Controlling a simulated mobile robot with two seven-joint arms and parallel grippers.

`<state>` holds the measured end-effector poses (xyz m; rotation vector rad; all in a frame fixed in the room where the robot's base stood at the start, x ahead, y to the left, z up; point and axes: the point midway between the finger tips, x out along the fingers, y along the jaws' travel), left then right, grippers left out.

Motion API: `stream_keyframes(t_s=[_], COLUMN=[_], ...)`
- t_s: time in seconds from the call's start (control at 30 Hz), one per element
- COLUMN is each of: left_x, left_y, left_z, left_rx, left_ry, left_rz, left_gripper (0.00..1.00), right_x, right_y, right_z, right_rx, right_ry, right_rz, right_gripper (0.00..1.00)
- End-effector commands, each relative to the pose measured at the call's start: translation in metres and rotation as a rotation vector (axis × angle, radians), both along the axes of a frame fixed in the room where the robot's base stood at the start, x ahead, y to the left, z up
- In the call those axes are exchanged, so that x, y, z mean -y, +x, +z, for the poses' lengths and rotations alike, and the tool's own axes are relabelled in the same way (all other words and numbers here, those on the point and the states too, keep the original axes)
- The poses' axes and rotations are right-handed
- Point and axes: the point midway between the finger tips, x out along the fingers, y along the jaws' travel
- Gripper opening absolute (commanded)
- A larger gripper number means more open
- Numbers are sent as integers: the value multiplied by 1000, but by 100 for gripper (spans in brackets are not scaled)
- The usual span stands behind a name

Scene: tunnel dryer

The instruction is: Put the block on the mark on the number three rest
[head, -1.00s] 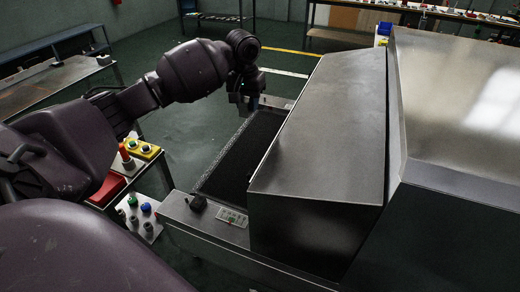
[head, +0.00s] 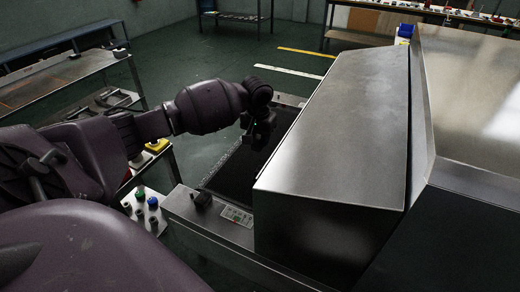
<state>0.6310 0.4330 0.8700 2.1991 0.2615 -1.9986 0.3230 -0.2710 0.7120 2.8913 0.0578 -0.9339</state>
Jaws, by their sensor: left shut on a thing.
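My left gripper (head: 256,142) hangs down over the dark belt (head: 232,172) at the mouth of the steel dryer (head: 335,130). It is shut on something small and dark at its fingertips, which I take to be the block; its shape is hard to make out. I cannot tell whether it touches the belt. I cannot make out the number three rest or its mark in this view. My right gripper is not in view.
A small control panel (head: 236,216) and a black knob (head: 202,197) sit on the dryer's near ledge. A button box (head: 146,208) and a yellow box (head: 157,146) stand left of it. The dryer hood rises close to the gripper's right. A workbench (head: 62,82) stands far left.

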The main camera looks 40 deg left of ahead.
Motion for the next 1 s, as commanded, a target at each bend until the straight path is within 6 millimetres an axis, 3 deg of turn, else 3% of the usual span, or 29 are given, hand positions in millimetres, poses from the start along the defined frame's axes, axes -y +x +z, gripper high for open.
stream_keyframes(t_s=[0.27, 0.73, 0.77, 0.9, 1.0], left_x=[0, 0, 0, 0, 0], left_y=[0, 1, 0, 0, 0], left_z=[-43, -47, -48, -48, -48], left_rx=[-3, 2, 0, -1, -1], left_ry=[0, 0, 0, 1, 1], left_rz=[0, 0, 0, 0, 0], left_gripper=[0, 0, 36, 57, 57], right_x=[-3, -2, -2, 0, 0], right_y=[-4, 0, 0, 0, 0], right_z=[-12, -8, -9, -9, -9], right_rx=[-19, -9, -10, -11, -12], right_ry=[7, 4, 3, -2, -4], right_rz=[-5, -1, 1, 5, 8], right_gripper=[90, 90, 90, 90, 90])
